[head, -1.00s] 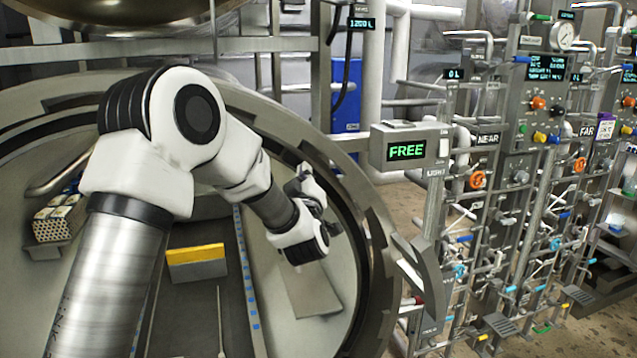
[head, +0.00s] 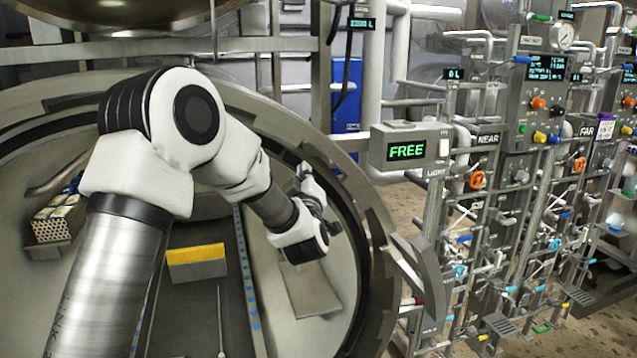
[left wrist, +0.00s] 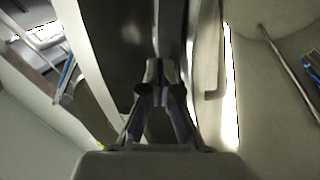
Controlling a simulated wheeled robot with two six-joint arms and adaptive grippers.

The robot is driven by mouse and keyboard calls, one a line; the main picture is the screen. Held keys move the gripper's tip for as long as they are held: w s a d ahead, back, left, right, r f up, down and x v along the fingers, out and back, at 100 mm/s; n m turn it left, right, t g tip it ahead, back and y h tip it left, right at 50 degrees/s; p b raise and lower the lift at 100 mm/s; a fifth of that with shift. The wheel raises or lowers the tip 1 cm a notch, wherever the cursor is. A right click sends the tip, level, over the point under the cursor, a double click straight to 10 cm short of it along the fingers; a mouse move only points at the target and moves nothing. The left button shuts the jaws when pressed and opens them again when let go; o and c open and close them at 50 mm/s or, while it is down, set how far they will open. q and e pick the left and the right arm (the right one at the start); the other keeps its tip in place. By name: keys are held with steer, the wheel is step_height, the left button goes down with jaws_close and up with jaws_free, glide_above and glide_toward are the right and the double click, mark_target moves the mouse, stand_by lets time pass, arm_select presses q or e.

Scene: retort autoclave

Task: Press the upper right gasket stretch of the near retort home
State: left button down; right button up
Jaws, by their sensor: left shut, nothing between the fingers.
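The near retort (head: 375,215) stands open, its round mouth filling the left half of the head view. A dark ring, which looks like the gasket (head: 358,245), runs around inside the rim. My left gripper (head: 318,188) is at the upper right of the mouth, close to this ring, partly hidden by my own wrist. In the left wrist view the left gripper (left wrist: 160,66) is shut and empty, its tips over a dark curved band (left wrist: 172,30). I cannot tell whether the tips touch it, or whether the gasket is seated there. My right gripper is not in view.
A FREE sign box (head: 405,150) stands just right of the mouth. Valve panels and pipes (head: 545,110) fill the right side. Inside the retort are a yellow-topped block (head: 196,262) and a perforated basket (head: 55,222). My left arm crosses the mouth.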

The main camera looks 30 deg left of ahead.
arm_select(q)
steer(key=shift+w+a, duration=0.15)
steer(key=shift+a, duration=0.05)
steer(key=shift+w+a, duration=0.25)
steer(key=shift+w+a, duration=0.15)
steer(key=shift+a, duration=0.05)
steer(key=shift+w+a, duration=0.2)
steer(key=shift+a, duration=0.05)
steer(key=shift+w+a, duration=0.35)
steer(key=shift+a, duration=0.05)
steer(key=shift+d, duration=0.1)
steer(key=s+d+b, duration=0.3)
steer(key=s+d, duration=0.3)
steer(key=d, duration=0.1)
steer(key=shift+s+d+b, duration=0.3)
